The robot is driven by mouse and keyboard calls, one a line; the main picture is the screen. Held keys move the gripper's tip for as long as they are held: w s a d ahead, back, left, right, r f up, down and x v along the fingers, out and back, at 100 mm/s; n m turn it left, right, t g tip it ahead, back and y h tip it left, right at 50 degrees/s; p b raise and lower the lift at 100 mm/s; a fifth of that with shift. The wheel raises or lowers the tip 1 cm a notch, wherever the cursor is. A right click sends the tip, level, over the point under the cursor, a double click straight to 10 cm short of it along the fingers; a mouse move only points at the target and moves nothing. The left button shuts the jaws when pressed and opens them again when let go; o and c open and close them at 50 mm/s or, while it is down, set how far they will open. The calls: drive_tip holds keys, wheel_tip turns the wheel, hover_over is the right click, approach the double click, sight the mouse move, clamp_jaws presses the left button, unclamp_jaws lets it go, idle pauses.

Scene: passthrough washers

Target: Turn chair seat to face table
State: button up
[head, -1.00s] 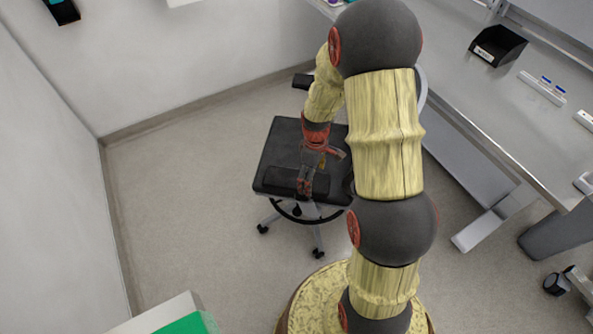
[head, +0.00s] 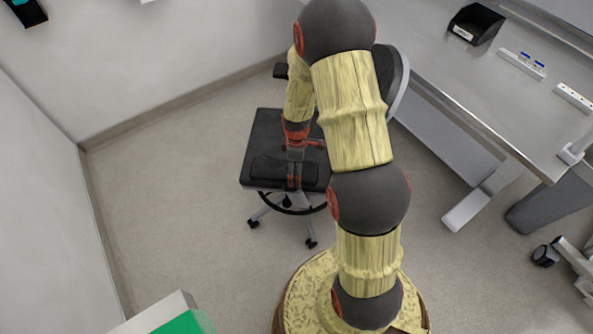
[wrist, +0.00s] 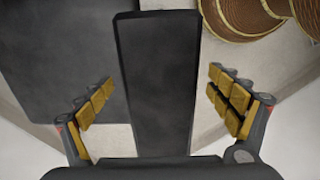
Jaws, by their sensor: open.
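The chair has a black seat (head: 262,137) left of the table, with a grey wheeled base below it. Its backrest (head: 396,82) is on the right, toward the table, partly hidden by my arm. One black armrest (head: 270,172) lies at the seat's near side; another (head: 281,70) shows at the far side. The table (head: 455,100) is a grey metal bench at the right. My gripper (head: 294,182) is at the near armrest. In the wrist view my gripper (wrist: 165,105) is open, with its fingers on either side of the long black armrest (wrist: 158,75). Contact cannot be told.
A black bin (head: 473,24) and power strips (head: 521,64) are on the table. Walls stand at the left and back. The floor (head: 170,190) left of the chair is clear. A green-topped box (head: 180,322) is at the lower left.

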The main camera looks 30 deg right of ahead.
drive_tip(key=shift+f, duration=0.25)
drive_tip(key=shift+c, duration=0.6)
drive_tip(key=c, duration=1.5)
drive_tip(key=shift+c, duration=0.3)
